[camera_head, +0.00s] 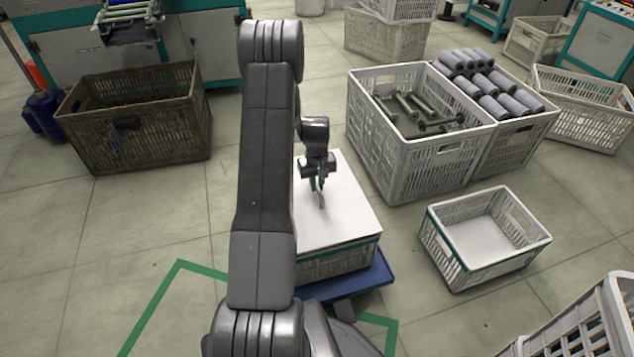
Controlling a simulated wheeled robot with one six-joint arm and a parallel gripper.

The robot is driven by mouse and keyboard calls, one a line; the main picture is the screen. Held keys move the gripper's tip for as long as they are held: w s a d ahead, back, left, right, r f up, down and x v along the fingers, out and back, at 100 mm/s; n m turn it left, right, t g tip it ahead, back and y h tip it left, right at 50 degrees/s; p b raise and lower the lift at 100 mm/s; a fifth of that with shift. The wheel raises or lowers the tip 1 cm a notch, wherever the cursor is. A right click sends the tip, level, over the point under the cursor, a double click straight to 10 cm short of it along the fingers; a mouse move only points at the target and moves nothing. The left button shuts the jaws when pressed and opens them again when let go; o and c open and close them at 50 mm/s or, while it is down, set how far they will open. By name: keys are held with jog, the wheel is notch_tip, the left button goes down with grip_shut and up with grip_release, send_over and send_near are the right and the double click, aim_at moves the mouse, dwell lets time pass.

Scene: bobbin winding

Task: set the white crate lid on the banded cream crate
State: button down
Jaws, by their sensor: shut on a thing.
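The white crate lid (350,222) is a flat white panel right of my arm. It covers the top of a cream crate (335,263) with a green band below its rim, standing on a blue base (350,284). The lid looks level and roughly lined up with the rim; I cannot tell whether it rests there or hangs just above. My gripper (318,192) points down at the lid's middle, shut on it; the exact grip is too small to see. My arm hides the left side of lid and crate.
An open, empty cream crate (470,262) with a green band stands on the floor to the right. Behind it are large crates with green spools (410,108) and grey bobbins (492,88). A brown crate (140,140) stands left. Green tape (150,307) marks the floor.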

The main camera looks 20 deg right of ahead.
jog(key=shift+f+b, duration=0.4)
jog(key=shift+f, duration=0.35)
jog(key=c, duration=1.3)
grip_release()
jog(key=shift+c, duration=0.2)
notch_tip(320, 180, up, 14)
jog(key=p, duration=0.4)
